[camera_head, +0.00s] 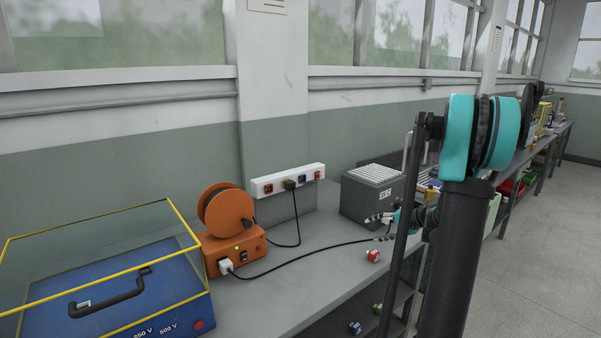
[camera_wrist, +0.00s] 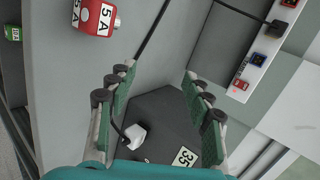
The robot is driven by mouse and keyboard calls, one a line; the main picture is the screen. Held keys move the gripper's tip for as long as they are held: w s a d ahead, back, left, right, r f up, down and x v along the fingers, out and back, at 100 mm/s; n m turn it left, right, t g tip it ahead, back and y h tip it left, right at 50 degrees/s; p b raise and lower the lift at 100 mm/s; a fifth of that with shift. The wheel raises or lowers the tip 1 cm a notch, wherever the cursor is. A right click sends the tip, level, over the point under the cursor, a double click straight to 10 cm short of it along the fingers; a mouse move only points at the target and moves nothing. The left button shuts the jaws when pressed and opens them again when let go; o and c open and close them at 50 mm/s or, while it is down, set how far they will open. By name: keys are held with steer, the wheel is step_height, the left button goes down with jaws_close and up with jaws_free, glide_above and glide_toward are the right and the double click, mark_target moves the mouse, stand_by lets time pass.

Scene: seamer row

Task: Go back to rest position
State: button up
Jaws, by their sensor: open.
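My gripper (camera_head: 376,229) is above the bench at the right, near the front of a dark grey box (camera_head: 362,205). In the wrist view its two fingers (camera_wrist: 157,80) are spread apart with nothing between the tips. A white plug (camera_wrist: 134,136) on a black cable shows beyond the left finger's base, against the dark box face with its "35" label (camera_wrist: 185,157). I cannot tell its exact distance from the fingers. A red "5 A" piece (camera_head: 373,256) lies on the bench below my gripper; it also shows in the wrist view (camera_wrist: 97,18).
An orange reel unit (camera_head: 236,248) stands on the bench with a black cable leading toward the box. A white socket strip (camera_head: 288,180) is on the wall. A blue tester (camera_head: 110,300) with a yellow-framed cover is at left. Small blue (camera_head: 355,327) and green (camera_head: 377,308) pieces sit lower down.

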steer(key=s+a+n+g+h, duration=0.1)
steer(key=s+a, duration=0.2)
steer(key=s, duration=0.1)
steer(key=s+a+f+n+h, duration=0.1)
steer(key=s+a, duration=0.1)
steer(key=s, duration=0.3)
steer(key=s+a+n+g+h, duration=0.1)
steer(key=s+a, duration=0.2)
steer(key=s, duration=0.2)
steer(key=shift+s+a+f+n+g, duration=0.1)
steer(key=shift+a+f+n+g, duration=0.2)
steer(key=shift+a+f, duration=0.05)
steer(key=s+f+n+h, duration=0.2)
steer(key=s, duration=0.7)
steer(key=s+f+n+h, duration=0.2)
steer(key=s+f+h, duration=0.1)
steer(key=s, duration=0.6)
steer(key=shift+s+d+n+g, duration=0.15)
steer(key=shift+d+n+g, duration=0.05)
steer(key=shift+n+g, duration=0.2)
